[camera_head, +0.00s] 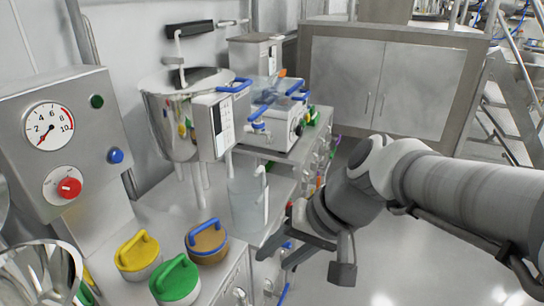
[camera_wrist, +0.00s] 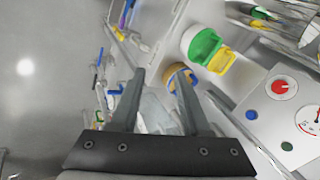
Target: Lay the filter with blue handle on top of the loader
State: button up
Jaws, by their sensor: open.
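The filter with blue handle (camera_head: 207,246) is a short round orange-brown piece with a blue grip, on the left counter beside a green-handled filter (camera_head: 174,284). It also shows in the wrist view (camera_wrist: 176,71), partly behind the right finger. My gripper (camera_head: 274,256) is open and empty, to the right of the filter at the counter's edge and apart from it. It also shows in the wrist view (camera_wrist: 158,78). No part is clearly marked as the loader; a steel vessel (camera_head: 166,115) stands behind the filters, but I cannot tell whether it is the loader.
A yellow-handled filter (camera_head: 138,255) sits left of the blue one. A clear jug (camera_head: 247,203) stands on the counter near my gripper. A gauge panel (camera_head: 60,140) rises at left. A machine with blue handles (camera_head: 272,130) stands behind. The floor at right is open.

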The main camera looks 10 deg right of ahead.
jog(key=s+d+r+n+t+h, duration=0.2)
jog(key=s+d+r+h, duration=0.1)
jog(key=d+h, duration=0.2)
jog(key=shift+s+d+t, duration=0.3)
jog(key=shift+s+d, duration=0.1)
jog(key=shift+d, duration=0.95)
